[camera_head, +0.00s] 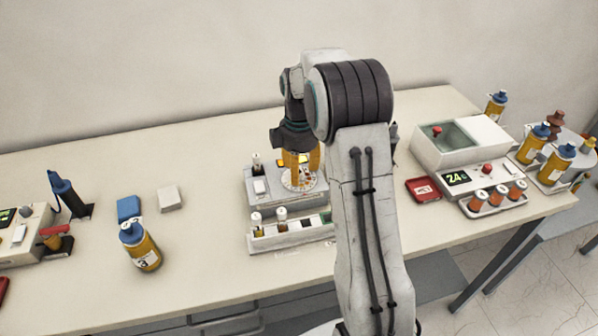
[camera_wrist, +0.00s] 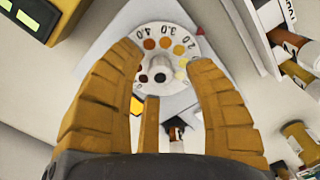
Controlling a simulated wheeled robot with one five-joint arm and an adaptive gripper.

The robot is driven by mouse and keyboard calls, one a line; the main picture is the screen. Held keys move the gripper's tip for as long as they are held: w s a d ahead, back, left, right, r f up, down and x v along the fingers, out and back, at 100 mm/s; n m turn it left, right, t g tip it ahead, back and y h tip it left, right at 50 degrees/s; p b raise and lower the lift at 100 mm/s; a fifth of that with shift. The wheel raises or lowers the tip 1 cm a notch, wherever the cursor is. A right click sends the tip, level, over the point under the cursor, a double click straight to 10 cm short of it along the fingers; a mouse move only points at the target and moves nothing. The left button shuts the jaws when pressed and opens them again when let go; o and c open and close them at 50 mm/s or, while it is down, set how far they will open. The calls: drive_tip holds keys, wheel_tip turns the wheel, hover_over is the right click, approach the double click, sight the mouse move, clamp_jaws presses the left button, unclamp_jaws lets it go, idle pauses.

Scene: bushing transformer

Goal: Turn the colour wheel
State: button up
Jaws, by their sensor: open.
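The colour wheel (camera_wrist: 165,52) is a pale disc with printed numbers and a ring of coloured spots. It fills the upper middle of the wrist view, with a dark spot near its centre. In the head view the wheel (camera_head: 298,181) lies on a grey device (camera_head: 262,205), partly hidden by my gripper. In the head view my gripper (camera_head: 300,172) points down over the device.
A rack of small vials (camera_head: 290,232) stands in front of the device. To the right are a box with a display (camera_head: 457,178), a red tray (camera_head: 423,190) and several bottles.

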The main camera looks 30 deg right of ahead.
drive_tip(key=shift+f, duration=0.6)
drive_tip(key=shift+c, duration=0.2)
clamp_jaws()
